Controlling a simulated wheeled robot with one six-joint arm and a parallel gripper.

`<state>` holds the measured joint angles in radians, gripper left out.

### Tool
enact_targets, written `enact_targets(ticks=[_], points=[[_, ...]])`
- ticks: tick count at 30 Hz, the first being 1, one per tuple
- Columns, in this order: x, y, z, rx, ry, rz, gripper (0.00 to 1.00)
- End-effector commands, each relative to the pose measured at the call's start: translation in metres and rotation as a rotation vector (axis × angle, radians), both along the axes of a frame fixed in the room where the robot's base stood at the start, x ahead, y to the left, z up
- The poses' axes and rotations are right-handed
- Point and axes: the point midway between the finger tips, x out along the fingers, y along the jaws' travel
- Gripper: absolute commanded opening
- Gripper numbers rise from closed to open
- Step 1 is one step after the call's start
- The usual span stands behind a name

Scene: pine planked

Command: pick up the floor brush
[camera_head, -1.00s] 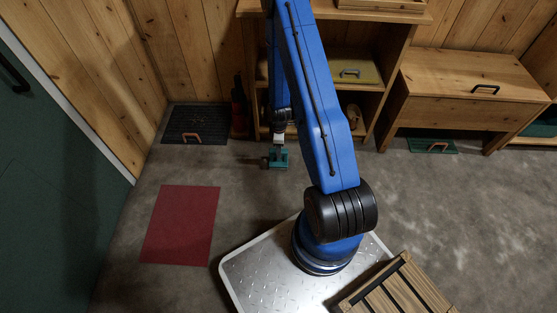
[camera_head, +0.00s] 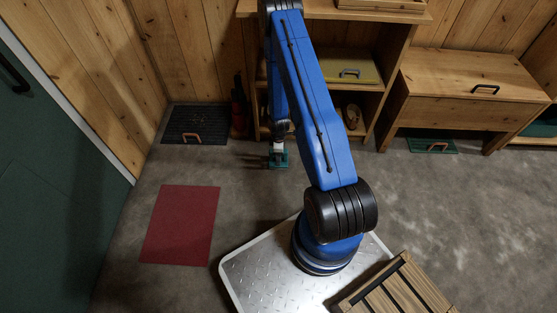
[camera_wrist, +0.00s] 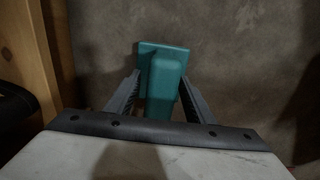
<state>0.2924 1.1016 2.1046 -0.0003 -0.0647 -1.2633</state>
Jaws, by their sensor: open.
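The teal floor brush (camera_head: 280,161) is on the grey floor in front of the wooden shelf, in the head view. In the wrist view the brush (camera_wrist: 163,58) shows a flat, wider far part and a raised block running toward me. My gripper (camera_wrist: 158,88) is open, with one finger on each side of the raised block. A gap shows by the fingers, and I cannot tell whether either one touches it. In the head view my gripper (camera_head: 278,153) is right above the brush and partly hides it.
A wooden shelf (camera_head: 335,85) stands just behind the brush, and its post (camera_wrist: 30,45) is close on the left in the wrist view. A dark mat (camera_head: 208,119) and a red mat (camera_head: 180,225) lie left. A wooden bench (camera_head: 470,80) stands right. The floor between is clear.

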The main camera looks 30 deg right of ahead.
Motion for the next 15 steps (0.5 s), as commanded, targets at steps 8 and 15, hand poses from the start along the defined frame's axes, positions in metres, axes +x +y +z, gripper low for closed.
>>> enact_targets(ticks=[8, 15], points=[[0.0001, -0.0001, 0.0005, 0.000, 0.000, 0.000, 0.15], [0.0002, -0.0001, 0.0007, 0.000, 0.000, 0.000, 0.00]])
